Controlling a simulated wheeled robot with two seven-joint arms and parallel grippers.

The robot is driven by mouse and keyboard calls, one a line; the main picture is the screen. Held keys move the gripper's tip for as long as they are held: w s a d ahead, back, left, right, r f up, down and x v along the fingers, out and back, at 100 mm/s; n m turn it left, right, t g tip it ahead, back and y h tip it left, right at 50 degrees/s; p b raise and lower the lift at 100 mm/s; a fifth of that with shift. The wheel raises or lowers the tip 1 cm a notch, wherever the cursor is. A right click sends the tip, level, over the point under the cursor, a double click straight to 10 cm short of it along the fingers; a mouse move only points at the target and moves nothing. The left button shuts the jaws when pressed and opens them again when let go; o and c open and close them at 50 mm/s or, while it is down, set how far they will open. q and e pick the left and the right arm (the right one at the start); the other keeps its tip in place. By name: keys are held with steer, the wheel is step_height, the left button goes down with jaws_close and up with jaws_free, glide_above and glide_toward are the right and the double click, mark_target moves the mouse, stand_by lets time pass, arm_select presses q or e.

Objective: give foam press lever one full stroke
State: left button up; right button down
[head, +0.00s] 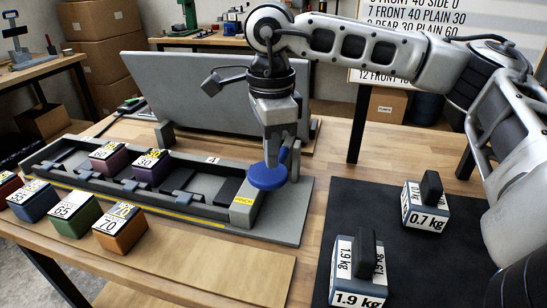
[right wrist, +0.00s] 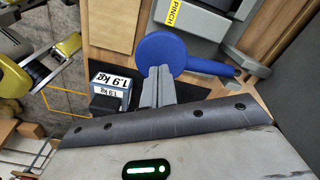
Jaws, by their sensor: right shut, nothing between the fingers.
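The press lever has a round blue pad (head: 268,177) at the right end of the long grey press fixture (head: 290,222), beside the yellow "PINCH" label (head: 242,200). In the right wrist view the blue pad (right wrist: 172,50) has a blue arm running off to the right. My right gripper (head: 272,158) points down right over the pad, fingers shut and empty. In the wrist view its fingertips (right wrist: 159,70) overlap the pad's near edge; I cannot tell whether they touch it. My left gripper is not in view.
Purple blocks (head: 152,167) sit in the fixture's bays. More coloured blocks (head: 120,228) stand in front. Weights marked 0.7 kg (head: 425,215) and 1.9 kg (head: 358,285) stand on the black mat (head: 400,255) at right. A grey panel (head: 200,100) stands behind.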

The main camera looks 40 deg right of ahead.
steer(key=shift+r, duration=0.4)
step_height(320, 180, up, 6)
steer(key=p, duration=0.4)
steer(key=shift+f, duration=0.25)
